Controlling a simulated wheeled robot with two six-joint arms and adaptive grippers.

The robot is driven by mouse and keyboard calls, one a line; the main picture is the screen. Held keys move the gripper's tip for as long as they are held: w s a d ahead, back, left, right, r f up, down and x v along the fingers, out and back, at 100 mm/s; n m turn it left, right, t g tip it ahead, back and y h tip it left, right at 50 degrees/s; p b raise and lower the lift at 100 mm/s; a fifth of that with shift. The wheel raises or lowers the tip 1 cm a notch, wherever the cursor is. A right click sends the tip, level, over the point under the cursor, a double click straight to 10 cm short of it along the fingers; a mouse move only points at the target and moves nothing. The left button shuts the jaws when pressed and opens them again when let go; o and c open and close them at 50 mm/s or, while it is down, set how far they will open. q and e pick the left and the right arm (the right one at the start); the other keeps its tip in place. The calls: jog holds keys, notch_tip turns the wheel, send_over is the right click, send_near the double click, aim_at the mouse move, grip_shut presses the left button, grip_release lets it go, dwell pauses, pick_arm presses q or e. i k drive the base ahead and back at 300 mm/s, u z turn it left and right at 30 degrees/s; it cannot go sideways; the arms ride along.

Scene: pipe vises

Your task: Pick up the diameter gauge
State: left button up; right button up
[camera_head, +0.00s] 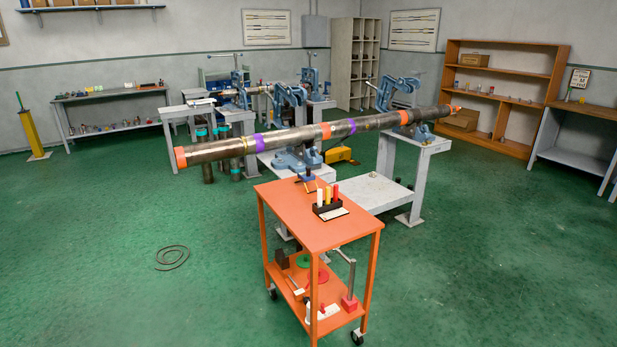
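No object can be told for certain as the diameter gauge at this size. A small dark and blue tool (307,180) lies at the far end of the top of an orange cart (291,217); it may be the gauge, but its shape is too small to make out. Beside it on the cart top, a black holder (324,211) carries upright white, yellow and red sticks. A long pipe (291,137) with orange and purple bands lies across blue pipe vises (297,158) behind the cart. Neither of my grippers is in view.
The pipe's left end (180,158) juts out over the floor. A coiled cable (172,257) lies on the green floor. The floor around the cart's front is clear.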

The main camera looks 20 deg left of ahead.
aim_at(306, 176)
jog(key=u, duration=1.45)
jog(key=i, duration=2.4)
jog(key=z, duration=2.5)
